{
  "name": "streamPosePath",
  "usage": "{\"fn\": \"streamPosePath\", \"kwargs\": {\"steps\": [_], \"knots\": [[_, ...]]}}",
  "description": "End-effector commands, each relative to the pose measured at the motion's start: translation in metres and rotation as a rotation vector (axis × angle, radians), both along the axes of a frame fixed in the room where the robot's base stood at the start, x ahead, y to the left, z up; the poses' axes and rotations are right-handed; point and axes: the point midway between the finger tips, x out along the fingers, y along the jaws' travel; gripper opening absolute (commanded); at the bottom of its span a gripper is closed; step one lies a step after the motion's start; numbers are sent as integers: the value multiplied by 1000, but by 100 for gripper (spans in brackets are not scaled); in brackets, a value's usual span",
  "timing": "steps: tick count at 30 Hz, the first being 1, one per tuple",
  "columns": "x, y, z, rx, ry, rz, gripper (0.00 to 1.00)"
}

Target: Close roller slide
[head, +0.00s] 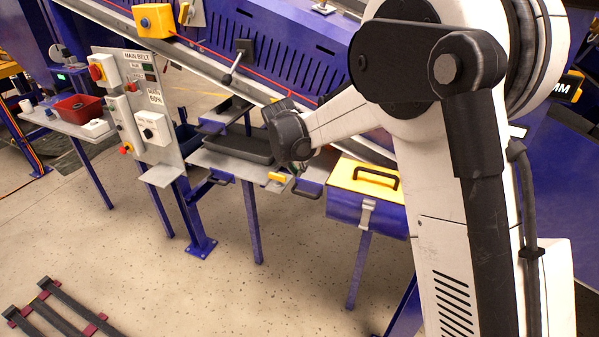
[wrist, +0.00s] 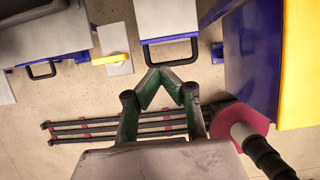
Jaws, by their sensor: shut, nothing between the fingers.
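Two pull-out slides with black handles show under the conveyor; I cannot tell for certain which is the roller slide. In the wrist view the right slide (wrist: 166,16) is a grey plate with a blue front edge and a black handle (wrist: 169,61). The left slide (wrist: 46,36) has a similar handle. They also show in the head view as a left slide (head: 236,166) and a right slide (head: 309,181). My gripper (wrist: 162,76) is shut and empty, its tips overlapping the right handle's lower edge in the picture. Contact is unclear. The head view hides the fingers behind my wrist.
A yellow latch handle (wrist: 110,59) on a small grey plate sits between the slides. A yellow-topped blue box (head: 366,184) stands to the right. A control panel (head: 133,105) stands left. A dark rack (head: 60,315) lies on the otherwise open floor.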

Motion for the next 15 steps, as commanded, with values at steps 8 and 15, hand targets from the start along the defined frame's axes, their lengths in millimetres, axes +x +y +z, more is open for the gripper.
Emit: {"fn": "streamPosePath", "kwargs": {"steps": [8, 15], "knots": [[16, -7, -42, 1, 0, -2, 0], [26, -11, -71, 0, 0, -1, 0]]}}
